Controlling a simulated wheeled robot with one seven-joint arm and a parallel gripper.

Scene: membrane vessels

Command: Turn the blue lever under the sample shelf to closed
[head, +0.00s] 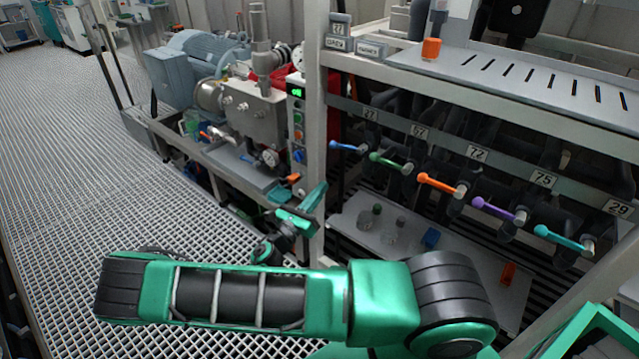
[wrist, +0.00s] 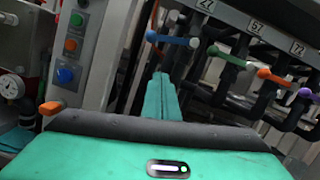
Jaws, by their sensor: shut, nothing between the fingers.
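The blue lever (head: 347,147) is the leftmost of a row of coloured levers under the sample shelf (head: 480,85). Its handle points left from its pale pivot and lies roughly level. It also shows in the wrist view (wrist: 170,40), at upper middle. My gripper (head: 320,188) is left of and below the blue lever in the head view, apart from it. In the wrist view my gripper's teal fingers (wrist: 161,78) are together and empty, with their tips below the blue handle.
Green (head: 388,161), orange (head: 440,185), purple (head: 497,210) and cyan (head: 560,239) levers follow to the right. A shelf post (head: 315,110) and a button panel (head: 297,125) stand close left. A lower tray (head: 365,225) holds small vessels. Pump machinery stands further left.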

